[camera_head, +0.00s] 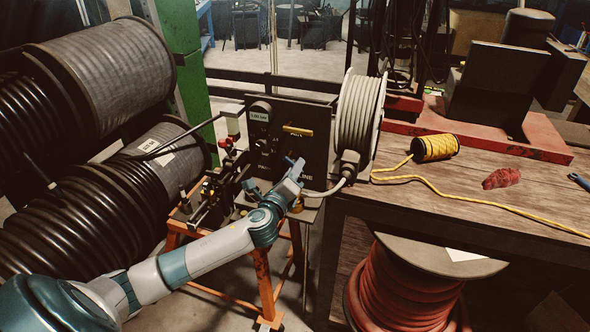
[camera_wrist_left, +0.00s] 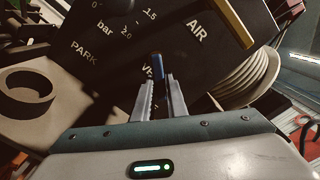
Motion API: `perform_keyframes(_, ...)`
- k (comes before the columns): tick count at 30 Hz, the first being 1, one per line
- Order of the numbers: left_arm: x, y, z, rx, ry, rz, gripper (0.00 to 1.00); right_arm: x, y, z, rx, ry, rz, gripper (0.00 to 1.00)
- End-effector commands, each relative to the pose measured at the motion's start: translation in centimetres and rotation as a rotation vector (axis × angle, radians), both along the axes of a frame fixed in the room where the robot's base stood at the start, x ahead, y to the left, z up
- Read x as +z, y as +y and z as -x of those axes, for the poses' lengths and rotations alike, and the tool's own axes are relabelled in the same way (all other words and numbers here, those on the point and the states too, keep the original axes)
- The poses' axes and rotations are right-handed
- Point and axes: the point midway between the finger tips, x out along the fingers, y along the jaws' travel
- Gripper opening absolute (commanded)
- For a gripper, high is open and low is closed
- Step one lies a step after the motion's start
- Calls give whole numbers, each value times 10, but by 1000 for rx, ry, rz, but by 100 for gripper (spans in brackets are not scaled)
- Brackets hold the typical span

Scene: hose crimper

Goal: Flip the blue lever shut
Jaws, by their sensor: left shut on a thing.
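The blue lever (camera_wrist_left: 157,67) stands out from the dark control panel (camera_wrist_left: 110,50), between my left gripper's fingertips in the wrist view. My left gripper (camera_wrist_left: 160,92) is shut on it. In the head view my left gripper (camera_head: 294,174) reaches the lower right part of the panel (camera_head: 270,150), and a small blue bit of the lever (camera_head: 290,160) shows there. The fingers hide part of the lever and the lettering behind it. My right gripper is in neither view.
A yellow handle (camera_head: 298,131) sits higher on the panel. A pale hose reel (camera_head: 357,115) stands just right of it. The crimper's orange stand (camera_head: 262,285) is below, the wooden table (camera_head: 480,200) with yellow cord (camera_head: 436,147) to the right, large black hose drums (camera_head: 110,70) to the left.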

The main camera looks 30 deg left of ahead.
Motion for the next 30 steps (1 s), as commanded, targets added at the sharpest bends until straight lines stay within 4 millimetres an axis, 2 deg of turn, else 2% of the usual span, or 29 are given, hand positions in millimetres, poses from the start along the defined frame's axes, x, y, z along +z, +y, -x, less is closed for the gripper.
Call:
perform_keyframes(21,19,-7,-2,3,-126,524,0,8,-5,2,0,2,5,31)
perform_keyframes(30,23,-7,-2,3,-155,644,0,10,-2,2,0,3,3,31)
